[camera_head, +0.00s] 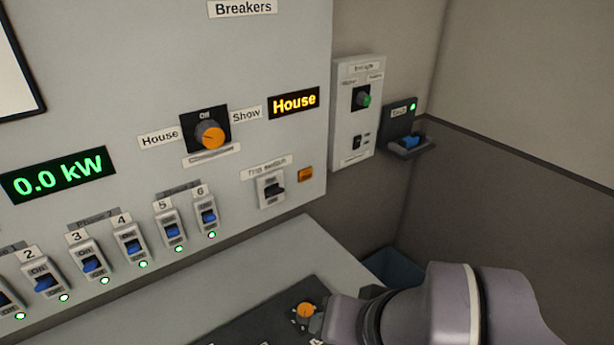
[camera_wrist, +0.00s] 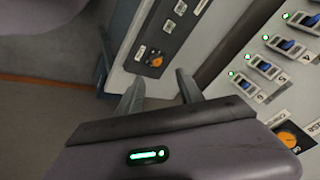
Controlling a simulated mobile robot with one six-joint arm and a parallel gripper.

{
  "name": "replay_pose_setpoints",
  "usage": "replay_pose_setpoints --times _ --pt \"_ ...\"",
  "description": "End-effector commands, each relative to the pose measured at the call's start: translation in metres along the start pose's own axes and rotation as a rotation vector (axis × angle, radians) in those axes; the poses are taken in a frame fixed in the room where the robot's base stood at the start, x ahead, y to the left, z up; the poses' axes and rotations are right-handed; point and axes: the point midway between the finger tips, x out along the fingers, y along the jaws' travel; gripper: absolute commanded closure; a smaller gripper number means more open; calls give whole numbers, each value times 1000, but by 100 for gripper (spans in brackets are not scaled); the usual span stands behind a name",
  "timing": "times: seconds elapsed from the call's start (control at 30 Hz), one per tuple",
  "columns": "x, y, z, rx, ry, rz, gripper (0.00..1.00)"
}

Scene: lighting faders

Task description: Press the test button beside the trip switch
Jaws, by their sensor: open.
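The trip switch (camera_head: 271,191) is a white-framed toggle with a dark lever, low on the right part of the grey breaker panel. In the head view my arm comes in from the lower right, below and to the right of the button. The jaws do not show clearly there. The trip switch and its button are not visible in the wrist view.
A row of blue-levered breakers (camera_head: 130,243) with green lamps lies left of the trip switch. An orange rotary knob (camera_head: 210,135) is above, with a lit House sign (camera_head: 294,103). A desk console with an orange knob (camera_head: 306,310) and a blue bin (camera_head: 392,268) are below.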

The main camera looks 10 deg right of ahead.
Motion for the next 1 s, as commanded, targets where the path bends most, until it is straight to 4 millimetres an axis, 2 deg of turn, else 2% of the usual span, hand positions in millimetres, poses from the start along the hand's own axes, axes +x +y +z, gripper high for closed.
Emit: replay_pose_setpoints --times 0.03,0.2,1.0 --pt "0 0 0 0 0 0 68" --pt "0 0 0 0 0 0 100" --pt "0 0 0 0 0 0 100"
